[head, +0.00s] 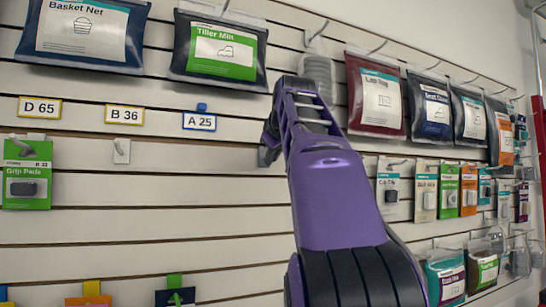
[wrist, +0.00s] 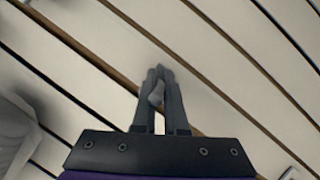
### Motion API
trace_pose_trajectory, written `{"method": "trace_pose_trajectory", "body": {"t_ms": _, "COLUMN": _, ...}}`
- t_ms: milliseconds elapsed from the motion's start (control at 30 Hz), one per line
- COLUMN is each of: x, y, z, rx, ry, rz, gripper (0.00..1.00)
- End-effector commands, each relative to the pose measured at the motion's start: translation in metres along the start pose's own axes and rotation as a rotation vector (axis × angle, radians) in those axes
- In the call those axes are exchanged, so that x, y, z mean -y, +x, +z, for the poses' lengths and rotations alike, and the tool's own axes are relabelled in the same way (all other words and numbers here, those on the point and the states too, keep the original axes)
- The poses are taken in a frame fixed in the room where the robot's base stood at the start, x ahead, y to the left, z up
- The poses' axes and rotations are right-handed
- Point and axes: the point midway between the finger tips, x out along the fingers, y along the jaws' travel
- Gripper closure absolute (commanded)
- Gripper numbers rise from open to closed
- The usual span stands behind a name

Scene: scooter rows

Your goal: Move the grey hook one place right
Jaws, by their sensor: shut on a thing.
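My gripper (head: 268,150) is shut close in front of the slatwall, right of and a little below the A 25 label. In the wrist view my gripper (wrist: 160,82) has its fingers closed on a small grey piece, the grey hook (wrist: 156,94), with slatwall behind. The hook is mostly hidden by the fingers, and I cannot tell whether it touches the wall. A pale empty hook (head: 121,150) hangs on the wall below the B 36 label (head: 124,115).
The A 25 label (head: 199,121) has a blue clip and bare wall below. The D 65 label (head: 39,108) is above a green Grip Pads pack (head: 27,174). The Tiller Mitt bag (head: 219,46) hangs above; the Lap Rug bag (head: 376,95) and several packs hang right.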

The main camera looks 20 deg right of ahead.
Motion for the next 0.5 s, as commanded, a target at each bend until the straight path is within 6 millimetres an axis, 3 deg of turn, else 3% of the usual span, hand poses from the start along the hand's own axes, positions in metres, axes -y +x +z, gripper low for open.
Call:
{"method": "trace_pose_trajectory", "body": {"t_ms": 333, "x": 0.0038, "y": 0.0041, "z": 0.0023, "rx": 0.002, "ry": 0.000, "rz": -0.005, "gripper": 1.00}}
{"method": "trace_pose_trajectory", "body": {"t_ms": 367, "x": 0.0038, "y": 0.0041, "z": 0.0023, "rx": 0.002, "ry": 0.000, "rz": -0.005, "gripper": 0.88}}
{"method": "trace_pose_trajectory", "body": {"t_ms": 500, "x": 0.0033, "y": 0.0036, "z": 0.0021, "rx": 0.002, "ry": 0.000, "rz": -0.004, "gripper": 0.63}}
